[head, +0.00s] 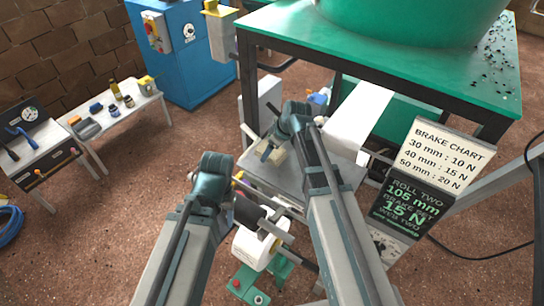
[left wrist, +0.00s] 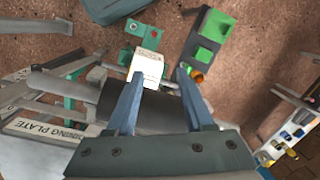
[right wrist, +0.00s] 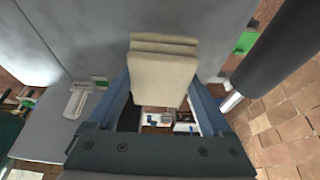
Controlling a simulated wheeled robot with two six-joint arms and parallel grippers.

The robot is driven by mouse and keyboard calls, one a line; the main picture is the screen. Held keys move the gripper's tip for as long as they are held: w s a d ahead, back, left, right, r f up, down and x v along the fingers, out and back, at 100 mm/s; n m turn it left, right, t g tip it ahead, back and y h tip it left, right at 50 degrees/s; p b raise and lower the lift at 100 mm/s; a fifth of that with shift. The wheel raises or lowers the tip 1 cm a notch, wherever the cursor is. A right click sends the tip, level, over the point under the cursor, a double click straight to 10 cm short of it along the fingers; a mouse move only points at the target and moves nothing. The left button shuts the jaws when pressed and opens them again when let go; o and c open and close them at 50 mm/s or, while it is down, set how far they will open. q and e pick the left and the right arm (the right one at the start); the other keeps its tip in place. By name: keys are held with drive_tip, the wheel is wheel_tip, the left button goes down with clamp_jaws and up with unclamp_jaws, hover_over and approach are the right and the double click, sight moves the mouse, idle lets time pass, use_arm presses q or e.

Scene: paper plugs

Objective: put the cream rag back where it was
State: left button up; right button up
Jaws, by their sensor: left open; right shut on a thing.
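The cream rag (right wrist: 163,72) is a folded, layered pad between the fingers of my right gripper (right wrist: 164,92) in the right wrist view. The gripper is shut on it. In the head view the rag (head: 277,157) shows below my right gripper (head: 268,148), over the grey plate (head: 255,178) of the machine. I cannot tell whether the rag touches the plate. My left gripper (left wrist: 160,84) is open in the left wrist view, with nothing held between its fingers. A dark roller (left wrist: 150,112) lies behind its fingers.
A white paper web (head: 360,115) runs down from the green-topped table (head: 440,75). A brake chart sign (head: 440,155) stands at the right. A side bench (head: 115,112) with small items is at the left.

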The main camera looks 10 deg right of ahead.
use_arm(q)
drive_tip(key=shift+f, duration=0.8)
use_arm(e)
drive_tip(key=shift+f, duration=0.85)
drive_tip(key=shift+f+b, duration=0.4)
drive_tip(key=shift+b, duration=0.2)
use_arm(q)
drive_tip(key=shift+f, duration=0.5)
use_arm(e)
drive_tip(key=shift+s+d+f, duration=0.1)
use_arm(q)
drive_tip(key=shift+s, duration=0.15)
use_arm(e)
drive_tip(key=shift+s, duration=0.1)
